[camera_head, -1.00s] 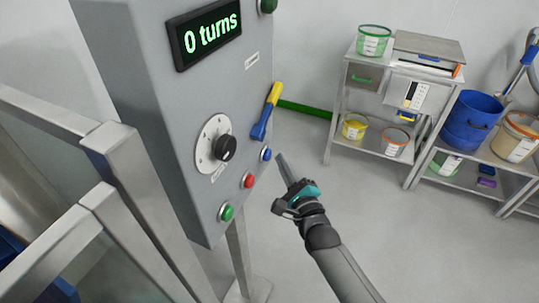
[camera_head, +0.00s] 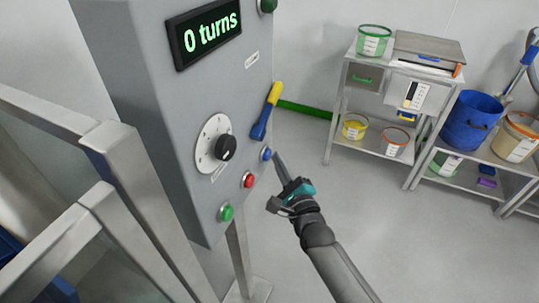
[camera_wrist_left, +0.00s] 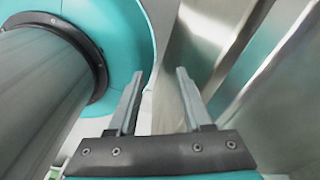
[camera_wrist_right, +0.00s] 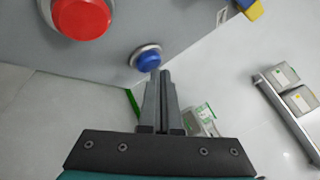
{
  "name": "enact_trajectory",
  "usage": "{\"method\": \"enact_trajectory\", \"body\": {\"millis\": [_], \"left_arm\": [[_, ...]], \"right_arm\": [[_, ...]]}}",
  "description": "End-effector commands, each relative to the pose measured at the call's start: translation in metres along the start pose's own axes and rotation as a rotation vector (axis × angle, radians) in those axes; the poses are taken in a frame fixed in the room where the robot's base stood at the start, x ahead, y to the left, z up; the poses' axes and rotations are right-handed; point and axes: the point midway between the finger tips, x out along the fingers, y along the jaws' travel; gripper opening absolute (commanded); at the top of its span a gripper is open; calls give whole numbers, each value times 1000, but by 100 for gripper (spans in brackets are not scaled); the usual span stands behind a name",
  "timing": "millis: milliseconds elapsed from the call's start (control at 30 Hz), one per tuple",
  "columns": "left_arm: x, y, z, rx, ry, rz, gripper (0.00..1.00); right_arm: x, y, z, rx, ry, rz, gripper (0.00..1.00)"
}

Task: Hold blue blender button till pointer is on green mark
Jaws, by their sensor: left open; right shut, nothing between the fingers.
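The blue button (camera_head: 266,154) is on the right edge of the grey control panel (camera_head: 185,120), right of the red button (camera_head: 249,180). In the right wrist view the blue button (camera_wrist_right: 147,58) lies just ahead of the fingertips. My right gripper (camera_head: 278,157) is shut and empty, its tips close to the blue button; I cannot tell whether they touch it. The display (camera_head: 205,32) reads "0 turns". A black knob (camera_head: 225,148) sits on a white dial; no green mark or pointer can be made out. My left gripper (camera_wrist_left: 157,72) is open and empty, outside the head view.
A green button (camera_head: 227,213) is below the red one, and a yellow-and-blue lever (camera_head: 267,110) is above the blue one. Metal rails (camera_head: 125,190) stand at left. Shelves with buckets (camera_head: 374,40) stand at right. The floor between is clear.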

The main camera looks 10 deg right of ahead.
Motion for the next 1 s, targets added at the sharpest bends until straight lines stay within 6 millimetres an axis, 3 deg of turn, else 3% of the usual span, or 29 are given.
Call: {"method": "enact_trajectory", "body": {"millis": [1000], "left_arm": [[2, 1, 0, 1, 0, 1, 50]], "right_arm": [[6, 4, 5, 1, -2, -1, 0]]}}
